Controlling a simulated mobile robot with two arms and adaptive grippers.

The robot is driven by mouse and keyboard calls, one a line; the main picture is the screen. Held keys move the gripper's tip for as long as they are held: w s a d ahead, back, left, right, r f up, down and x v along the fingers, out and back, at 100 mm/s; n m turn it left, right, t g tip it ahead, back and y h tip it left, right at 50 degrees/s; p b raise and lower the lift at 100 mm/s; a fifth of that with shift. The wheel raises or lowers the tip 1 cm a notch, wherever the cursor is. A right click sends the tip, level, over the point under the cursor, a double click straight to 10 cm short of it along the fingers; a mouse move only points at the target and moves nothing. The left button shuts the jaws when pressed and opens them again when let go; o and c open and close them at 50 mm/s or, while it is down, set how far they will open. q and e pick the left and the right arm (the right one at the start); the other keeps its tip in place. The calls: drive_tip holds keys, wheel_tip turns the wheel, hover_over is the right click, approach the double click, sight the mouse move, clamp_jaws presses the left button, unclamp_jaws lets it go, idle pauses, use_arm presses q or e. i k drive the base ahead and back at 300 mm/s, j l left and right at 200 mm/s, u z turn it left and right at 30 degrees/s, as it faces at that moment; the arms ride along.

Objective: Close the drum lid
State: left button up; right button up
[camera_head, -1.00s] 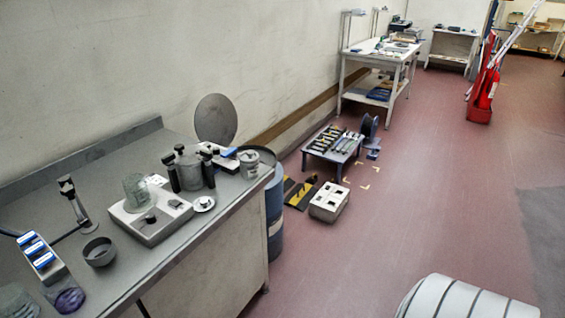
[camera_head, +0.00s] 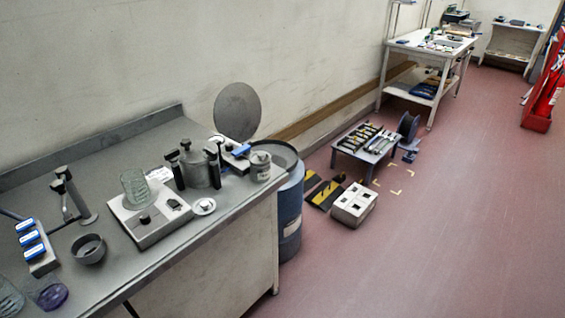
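A blue drum (camera_head: 289,215) stands on the floor against the right end of the grey workbench. Its dark rim (camera_head: 285,152) shows partly behind the bench-top items, and its top looks open. A round grey lid (camera_head: 237,111) stands raised, nearly upright, at the drum's back left, close to the wall. The bench items hide the lid's lower edge and where it meets the drum. Neither of my grippers is in view.
The workbench (camera_head: 110,160) fills the left, holding a stirrer plate (camera_head: 150,222), a grey pot (camera_head: 200,168) and a can (camera_head: 260,166). A white block (camera_head: 354,205) and a low tool table (camera_head: 366,146) stand right of the drum. The red floor (camera_head: 430,250) in front is clear.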

sight(238, 108)
drive_tip(key=i+l+u, duration=0.2)
drive_tip(key=i+l, duration=1.05)
